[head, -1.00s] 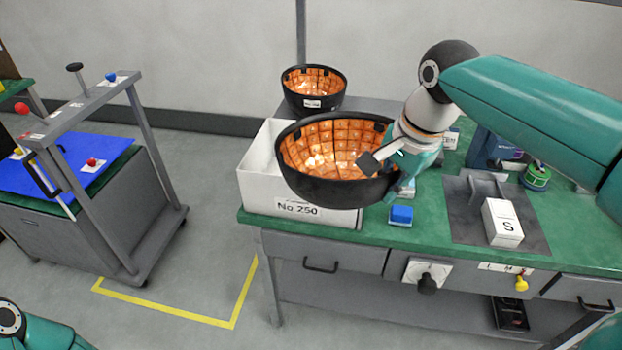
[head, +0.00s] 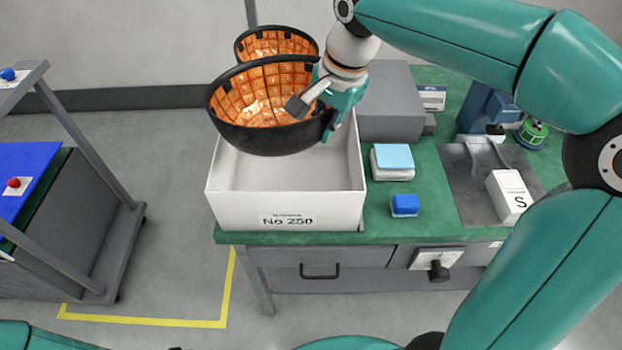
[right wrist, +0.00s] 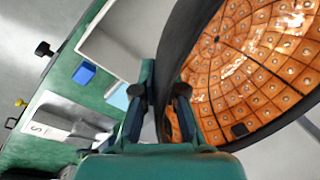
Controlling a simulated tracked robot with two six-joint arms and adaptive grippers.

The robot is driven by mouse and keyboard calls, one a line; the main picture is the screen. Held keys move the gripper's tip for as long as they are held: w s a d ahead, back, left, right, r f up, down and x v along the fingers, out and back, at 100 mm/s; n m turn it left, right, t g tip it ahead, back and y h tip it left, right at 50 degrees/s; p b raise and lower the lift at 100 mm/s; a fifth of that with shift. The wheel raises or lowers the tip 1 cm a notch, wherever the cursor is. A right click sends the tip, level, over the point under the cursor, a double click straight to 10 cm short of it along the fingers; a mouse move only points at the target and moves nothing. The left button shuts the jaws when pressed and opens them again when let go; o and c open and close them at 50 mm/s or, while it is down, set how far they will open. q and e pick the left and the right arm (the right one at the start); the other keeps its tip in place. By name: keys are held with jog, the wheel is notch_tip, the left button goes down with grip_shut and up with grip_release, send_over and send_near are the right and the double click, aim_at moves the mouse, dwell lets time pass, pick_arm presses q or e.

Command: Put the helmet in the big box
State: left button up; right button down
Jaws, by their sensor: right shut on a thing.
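The held helmet (head: 262,138) is a black bowl with an orange tiled inside, its opening tilted toward the head camera. My right gripper (head: 313,112) is shut on its right rim, one finger inside the bowl. In the right wrist view the fingers (right wrist: 160,98) pinch the black rim, and the orange inside (right wrist: 245,60) fills the right side. The big white box (head: 290,213), labelled "No 250", stands open on the green bench. In the head view the helmet overlaps its back left part, apparently above it. The visible box floor is bare. My left gripper is out of view.
A second black and orange bowl (head: 273,40) is behind the held one. A grey block (head: 392,105), a light blue topped stack (head: 392,162), a blue block (head: 404,205) and a white "S" box (head: 508,197) are right of the big box.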

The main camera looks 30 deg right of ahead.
jog(key=s+x, duration=0.1)
jog(key=x, duration=0.4)
jog(key=s+d+b+x, duration=0.1)
jog(key=x, duration=0.5)
jog(key=s+f+x, duration=0.1)
jog(key=x, duration=0.4)
jog(key=shift+s+d+f, duration=0.25)
jog(key=shift+d+f, duration=0.05)
jog(key=shift+d, duration=0.05)
jog(key=c, duration=1.6)
grip_release()
jog(key=shift+f, duration=0.1)
jog(key=shift+c, duration=0.2)
jog(key=o, duration=0.4)
jog(key=shift+s, duration=0.1)
